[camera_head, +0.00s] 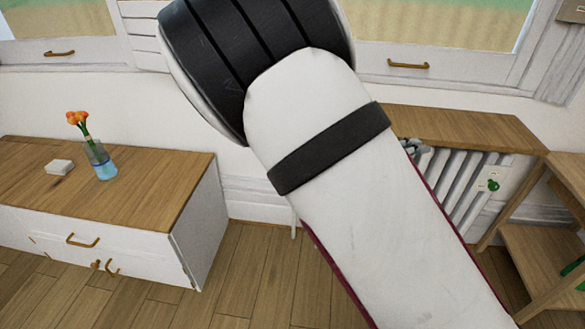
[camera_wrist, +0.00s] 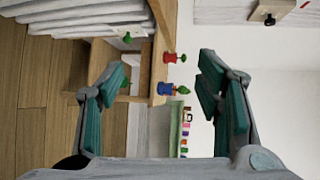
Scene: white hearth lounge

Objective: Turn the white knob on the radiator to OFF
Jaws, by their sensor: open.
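The white ribbed radiator (camera_head: 468,180) stands under a wooden shelf at the right of the head view, partly hidden by my arm. It also shows at the top left of the wrist view (camera_wrist: 80,18), turned sideways. A green knob (camera_head: 493,185) sits on a pale plate at the radiator's right end, and it appears in the wrist view (camera_wrist: 127,38). I see no white knob. My gripper (camera_wrist: 165,62) is open and empty, its teal-padded fingers wide apart. The green knob lies beyond the left finger's tip, apart from it. The knob's setting is too small to read.
A wooden shelf unit (camera_head: 545,250) stands right of the radiator. Potted plants (camera_wrist: 168,89) show between my fingers. A wall plate with a dark knob (camera_wrist: 269,20) is at upper right. A cabinet (camera_head: 120,205) with a flower vase (camera_head: 100,160) stands left. Floor between is clear.

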